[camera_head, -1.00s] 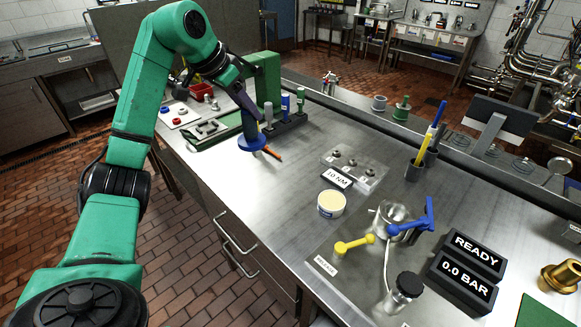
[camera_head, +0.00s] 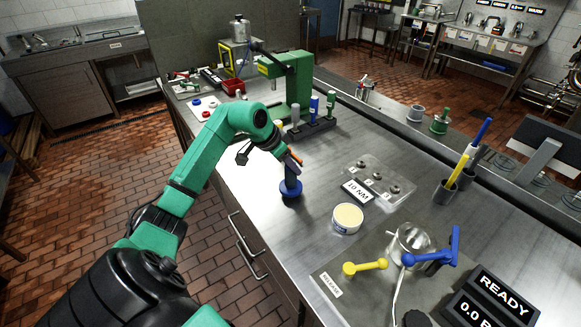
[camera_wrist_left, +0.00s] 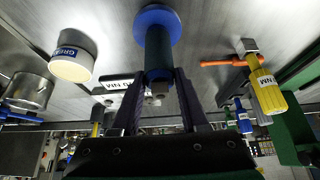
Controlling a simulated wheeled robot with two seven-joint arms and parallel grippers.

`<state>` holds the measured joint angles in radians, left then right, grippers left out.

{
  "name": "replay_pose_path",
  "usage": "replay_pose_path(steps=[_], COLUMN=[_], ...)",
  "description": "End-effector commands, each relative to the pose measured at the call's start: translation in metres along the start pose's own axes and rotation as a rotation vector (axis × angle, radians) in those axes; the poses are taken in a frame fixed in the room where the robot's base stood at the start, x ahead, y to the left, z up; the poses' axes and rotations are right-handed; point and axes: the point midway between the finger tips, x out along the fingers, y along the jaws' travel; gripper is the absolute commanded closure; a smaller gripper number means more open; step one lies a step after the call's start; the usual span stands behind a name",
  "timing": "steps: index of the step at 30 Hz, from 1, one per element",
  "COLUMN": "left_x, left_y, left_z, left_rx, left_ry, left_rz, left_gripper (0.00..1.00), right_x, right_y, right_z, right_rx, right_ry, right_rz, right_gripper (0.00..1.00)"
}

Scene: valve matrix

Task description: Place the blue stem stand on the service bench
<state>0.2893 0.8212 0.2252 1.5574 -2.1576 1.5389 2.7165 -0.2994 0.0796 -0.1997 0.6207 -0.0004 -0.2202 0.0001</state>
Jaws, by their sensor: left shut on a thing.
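The blue stem stand (camera_head: 291,188) has a round blue base and a darker blue column. It is upright near the front edge of the service bench (camera_head: 310,245), with its base at or just above the steel top; I cannot tell if it touches. My left gripper (camera_head: 284,156) comes from above and is shut on the column's upper part. In the left wrist view the column (camera_wrist_left: 158,48) runs between the two fingers (camera_wrist_left: 157,100), with the base at the top of the picture. My right gripper is not in view.
A white tub (camera_head: 347,218) and a clear tray (camera_head: 372,178) stand to the right. A green press (camera_head: 291,82) and a rack (camera_head: 315,125) are behind. Bare steel surrounds the base.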

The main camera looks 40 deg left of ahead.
Motion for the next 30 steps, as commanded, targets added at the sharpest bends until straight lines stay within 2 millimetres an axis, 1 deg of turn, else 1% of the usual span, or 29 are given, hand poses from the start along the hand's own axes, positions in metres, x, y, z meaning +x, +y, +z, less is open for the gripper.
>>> replay_pose_path(steps=[1, 4, 12, 13, 14, 15, 23, 26, 29, 30], left_x=[0.006, 0.014, 0.016, 0.017, 0.017, 0.016, 0.016, 0.011, -0.004, -0.014], left_y=[0.000, 0.000, 0.000, 0.000, 0.000, 0.000, 0.000, -0.001, -0.002, -0.001], left_z=[0.003, 0.008, 0.009, 0.010, 0.010, 0.010, 0.009, 0.009, 0.009, 0.010], left_rx=[-0.003, 0.000, 0.000, 0.000, 0.000, 0.000, 0.000, 0.000, 0.001, 0.003], left_ry=[0.000, 0.002, 0.002, -0.001, -0.001, -0.001, -0.001, 0.001, 0.002, 0.001], left_rz=[0.002, 0.000, -0.001, 0.000, 0.000, 0.000, 0.000, -0.002, -0.005, -0.006], left_gripper=[1.00, 1.00, 1.00, 0.45, 0.33, 0.26, 0.26, 0.26, 0.26, 0.26], right_x=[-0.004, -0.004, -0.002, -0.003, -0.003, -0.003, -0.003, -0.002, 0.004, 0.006], right_y=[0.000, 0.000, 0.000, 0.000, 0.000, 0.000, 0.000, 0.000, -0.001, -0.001], right_z=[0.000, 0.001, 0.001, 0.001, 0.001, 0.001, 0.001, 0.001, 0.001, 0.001], right_rx=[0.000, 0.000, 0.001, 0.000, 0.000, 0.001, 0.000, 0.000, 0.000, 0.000], right_ry=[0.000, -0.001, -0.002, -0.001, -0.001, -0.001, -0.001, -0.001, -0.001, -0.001], right_rz=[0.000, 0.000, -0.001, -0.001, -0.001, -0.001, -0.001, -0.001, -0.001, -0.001], right_gripper=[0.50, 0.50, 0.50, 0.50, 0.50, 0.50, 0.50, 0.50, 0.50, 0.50])
